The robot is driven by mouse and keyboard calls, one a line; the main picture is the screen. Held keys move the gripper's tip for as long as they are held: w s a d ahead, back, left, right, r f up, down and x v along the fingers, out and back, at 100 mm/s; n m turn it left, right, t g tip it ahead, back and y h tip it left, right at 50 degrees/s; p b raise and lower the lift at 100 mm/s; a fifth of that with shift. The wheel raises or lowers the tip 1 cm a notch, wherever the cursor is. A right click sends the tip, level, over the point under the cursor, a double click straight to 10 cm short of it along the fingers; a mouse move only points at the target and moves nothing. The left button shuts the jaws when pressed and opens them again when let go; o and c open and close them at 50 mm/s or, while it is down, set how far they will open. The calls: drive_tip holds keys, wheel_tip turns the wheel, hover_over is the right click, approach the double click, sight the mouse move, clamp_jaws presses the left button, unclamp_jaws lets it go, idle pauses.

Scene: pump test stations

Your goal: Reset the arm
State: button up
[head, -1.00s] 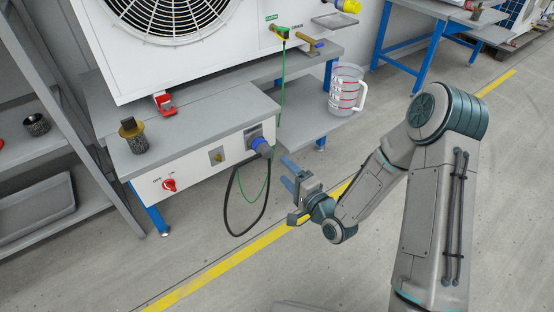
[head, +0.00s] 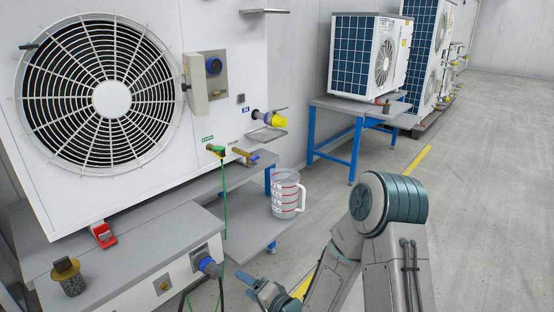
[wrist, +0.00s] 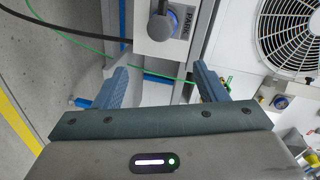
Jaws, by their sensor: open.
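My gripper (head: 258,288) is low in the middle of the head view, at the end of my folded arm. In the wrist view my gripper (wrist: 163,85) shows two blue-grey fingers spread apart with nothing between them.
A large fan unit (head: 110,95) stands on the grey bench. A measuring jug (head: 287,195) stands on a lower shelf (head: 245,238). A green cable (head: 223,240) hangs nearby. Another blue-legged table (head: 340,115) is farther back. Open floor (head: 480,180) lies to the right.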

drive_tip(key=s+d+r+n+g+h+p, duration=0.1)
drive_tip(key=d+r+n+h+p, duration=0.15)
drive_tip(key=d+r+p, duration=0.5)
drive_tip(key=d+r+n+g+h+p, duration=0.1)
drive_tip(key=d+r+h+p, duration=0.25)
drive_tip(key=r, duration=0.65)
drive_tip(key=s+d+r+n+g+h+p, duration=0.1)
drive_tip(key=d+r+h+p, duration=0.4)
drive_tip(key=r, duration=0.3)
drive_tip(key=s+d+r+g+p, duration=0.2)
drive_tip(key=s+r+p, duration=0.3)
drive_tip(key=s+r, duration=0.4)
drive_tip(key=s+d+r+n+g+h+p, duration=0.1)
drive_tip(key=s+d+r+g+p, duration=0.1)
drive_tip(key=s+d+r+p, duration=0.3)
drive_tip(key=s+r+p, duration=0.1)
drive_tip(key=s+r, duration=0.3)
drive_tip(key=r, duration=0.2)
drive_tip(key=shift+r+g, duration=0.3)
drive_tip(key=shift+d, duration=0.1)
